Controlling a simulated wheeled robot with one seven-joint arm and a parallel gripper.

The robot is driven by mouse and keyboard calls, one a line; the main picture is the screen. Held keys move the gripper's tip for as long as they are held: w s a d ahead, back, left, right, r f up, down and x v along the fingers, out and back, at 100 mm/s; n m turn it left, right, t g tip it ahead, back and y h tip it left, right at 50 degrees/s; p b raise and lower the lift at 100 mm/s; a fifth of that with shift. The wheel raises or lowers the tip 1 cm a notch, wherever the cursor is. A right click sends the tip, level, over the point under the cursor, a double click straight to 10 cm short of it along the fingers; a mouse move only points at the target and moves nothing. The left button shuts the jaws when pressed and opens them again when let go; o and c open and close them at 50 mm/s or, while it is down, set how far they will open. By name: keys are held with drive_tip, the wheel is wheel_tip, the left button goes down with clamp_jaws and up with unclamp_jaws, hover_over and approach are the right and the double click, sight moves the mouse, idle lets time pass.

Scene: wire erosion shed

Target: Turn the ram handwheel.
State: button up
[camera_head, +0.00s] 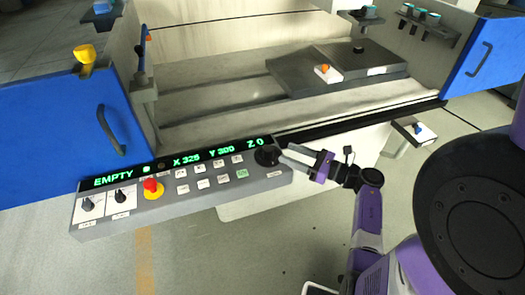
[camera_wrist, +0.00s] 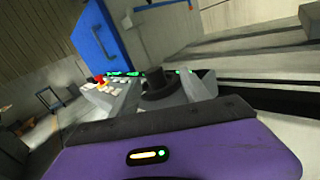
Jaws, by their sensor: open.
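The ram handwheel (camera_head: 266,156) is a dark round knob at the right end of the grey control panel. In the wrist view the handwheel (camera_wrist: 157,84) is a black disc with a raised hub, lying between my fingers as seen from behind them. My gripper (camera_head: 282,157) is open and comes at the panel from the right, with its grey fingertips close to the knob. In the wrist view my gripper (camera_wrist: 160,88) has one finger on each side of the knob. I cannot tell whether the fingers touch it.
The control panel (camera_head: 228,191) has push buttons, a red emergency stop (camera_head: 151,186), two dark switches, and a green display (camera_head: 185,160) reading EMPTY, X 326, Y 300, Z 0. Blue doors (camera_head: 52,135) flank the machine. A dark plate (camera_head: 290,80) lies in the work bay. Floor is clear in front.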

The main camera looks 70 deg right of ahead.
sight(268, 149)
drive_tip(key=shift+w+a+f+n+y, duration=0.1)
drive_tip(key=shift+a+n+y, duration=0.4)
drive_tip(key=shift+n, duration=0.4)
drive_tip(key=w+p, duration=0.2)
drive_tip(key=w, duration=0.4)
drive_tip(key=shift+w+d, duration=0.2)
drive_tip(key=shift+w, duration=0.7)
clamp_jaws()
